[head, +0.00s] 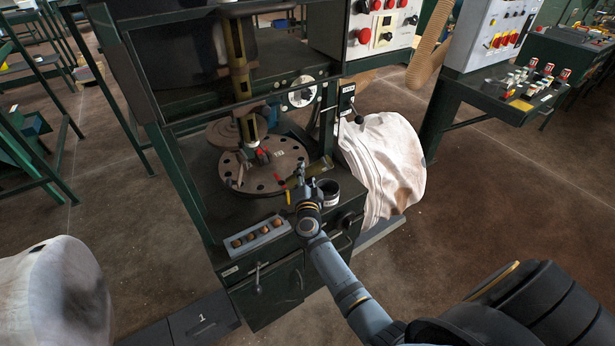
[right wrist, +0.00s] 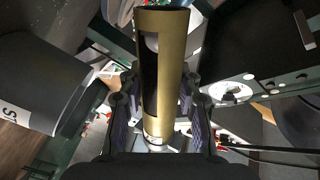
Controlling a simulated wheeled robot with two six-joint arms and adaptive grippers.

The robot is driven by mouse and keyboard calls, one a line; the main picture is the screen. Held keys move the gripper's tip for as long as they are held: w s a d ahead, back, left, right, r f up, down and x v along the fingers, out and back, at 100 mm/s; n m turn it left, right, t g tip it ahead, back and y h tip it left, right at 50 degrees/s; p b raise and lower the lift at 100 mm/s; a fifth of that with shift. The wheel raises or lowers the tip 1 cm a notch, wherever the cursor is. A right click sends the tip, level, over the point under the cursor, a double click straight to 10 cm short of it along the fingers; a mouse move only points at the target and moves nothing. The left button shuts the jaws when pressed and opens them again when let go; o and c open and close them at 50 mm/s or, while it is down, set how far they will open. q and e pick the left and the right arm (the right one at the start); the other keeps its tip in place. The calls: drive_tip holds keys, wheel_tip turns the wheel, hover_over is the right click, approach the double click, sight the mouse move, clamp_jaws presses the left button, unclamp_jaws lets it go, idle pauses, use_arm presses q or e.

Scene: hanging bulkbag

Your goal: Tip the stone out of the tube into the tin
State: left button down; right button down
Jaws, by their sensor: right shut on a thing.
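My right gripper (head: 303,181) is shut on a brass-coloured tube (head: 319,167) above the front of the machine table. In the right wrist view the tube (right wrist: 171,75) stands between the two fingers (right wrist: 160,122). A dark slot runs along its side, and a pale rounded thing, which looks like the stone (right wrist: 152,42), shows in the slot near the upper end. The dark tin (head: 328,194) with a pale label stands just right of the gripper. In the right wrist view the tin (right wrist: 28,80) is at the left, apart from the tube. My left gripper is out of view.
A grey tray (head: 262,247) with several brown round pieces lies at the table's front edge. A round plate with holes (head: 232,180) is behind the tube, below a brass column (head: 236,60). A white bulk bag (head: 385,165) stands right of the cabinet; another (head: 50,295) is lower left.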

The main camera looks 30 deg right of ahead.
drive_tip(key=shift+w+a+f+m+b, duration=0.1)
drive_tip(key=shift+a+f+m+b, duration=0.3)
drive_tip(key=shift+m+b, duration=0.8)
drive_tip(key=shift+w+a+f+m+b, duration=0.15)
drive_tip(key=shift+f+m+b, duration=0.5)
drive_tip(key=shift+b, duration=1.05)
drive_tip(key=shift+w+a+f+m+b, duration=0.15)
drive_tip(key=shift+f+m+b, duration=0.35)
drive_tip(key=shift+m+b, duration=0.7)
drive_tip(key=shift+r+m, duration=0.55)
drive_tip(key=shift+r+m+p, duration=0.4)
drive_tip(key=shift+r+m, duration=0.1)
drive_tip(key=shift+m, duration=0.6)
drive_tip(key=shift+s+d+r+m+p, duration=0.2)
drive_tip(key=shift+r+m+p, duration=0.25)
drive_tip(key=shift+m, duration=0.35)
drive_tip(key=shift+s+d+r+m+p, duration=0.1)
drive_tip(key=shift+d+r+m+p, duration=0.15)
drive_tip(key=shift+r+m, duration=0.4)
drive_tip(key=shift+f, duration=0.15)
drive_tip(key=shift+a, duration=0.1)
